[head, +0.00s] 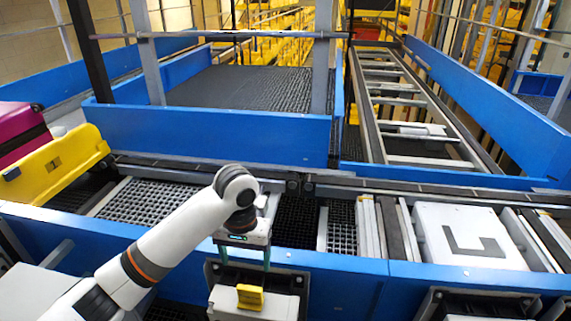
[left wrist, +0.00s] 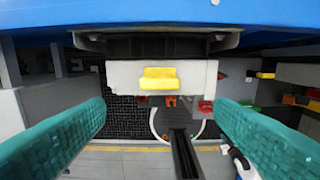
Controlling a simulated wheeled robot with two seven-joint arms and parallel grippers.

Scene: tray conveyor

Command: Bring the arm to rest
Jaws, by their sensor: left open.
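My left arm comes in from the left in the head view and bends down at its wrist. My left gripper (head: 245,262) points down in front of the blue conveyor side wall. Its two green fingers are spread, with nothing between them. In the left wrist view the left gripper (left wrist: 160,118) also shows wide open and empty. A light grey box with a yellow block (head: 250,297) on it is just below and in front of the fingers. The yellow block (left wrist: 158,78) shows ahead between the fingers in the wrist view. My right gripper is not in view.
The blue conveyor wall (head: 340,283) runs along the front. A yellow tray (head: 60,165) with a magenta suitcase (head: 20,130) is on the belt at left. A white panel with a dark mark (head: 470,237) is at right. Metal posts (head: 322,60) stand behind.

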